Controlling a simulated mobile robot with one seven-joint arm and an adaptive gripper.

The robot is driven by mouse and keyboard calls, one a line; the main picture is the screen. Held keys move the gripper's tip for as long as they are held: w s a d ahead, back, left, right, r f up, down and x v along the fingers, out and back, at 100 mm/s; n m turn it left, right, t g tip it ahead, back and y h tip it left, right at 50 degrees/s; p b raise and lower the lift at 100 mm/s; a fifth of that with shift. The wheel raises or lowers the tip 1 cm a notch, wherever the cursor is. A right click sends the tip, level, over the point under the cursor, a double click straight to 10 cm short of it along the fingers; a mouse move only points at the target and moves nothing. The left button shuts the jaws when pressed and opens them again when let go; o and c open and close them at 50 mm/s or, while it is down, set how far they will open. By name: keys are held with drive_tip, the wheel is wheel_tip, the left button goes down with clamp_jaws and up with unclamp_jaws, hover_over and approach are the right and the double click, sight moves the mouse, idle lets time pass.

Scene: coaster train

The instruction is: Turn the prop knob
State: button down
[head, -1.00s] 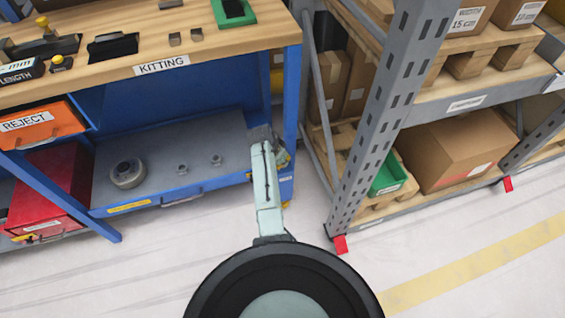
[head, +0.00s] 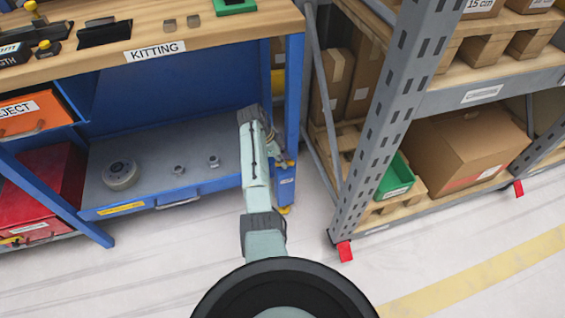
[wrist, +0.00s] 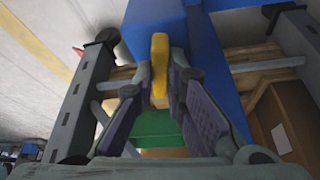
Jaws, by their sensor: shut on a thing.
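The yellow prop knob (wrist: 159,70) is upright between the fingertips of my gripper (wrist: 161,78) in the wrist view, in front of a blue upright face. My gripper is shut on it. In the head view a small yellow part (head: 286,163) shows beside the blue bench leg, just right of my arm's far end. My arm hides most of the gripper there, so the grip itself shows only in the wrist view.
The blue kitting bench (head: 157,47) is left of my arm. Its lower shelf (head: 150,150) holds a round grey part and nuts. A grey rack (head: 388,125) with cartons and a green bin (head: 396,178) stands close on the right. Open floor lies in front.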

idle(0.4)
drive_tip(key=c, duration=1.6)
unclamp_jaws()
drive_tip(key=shift+c, duration=0.2)
drive_tip(key=v, duration=1.2)
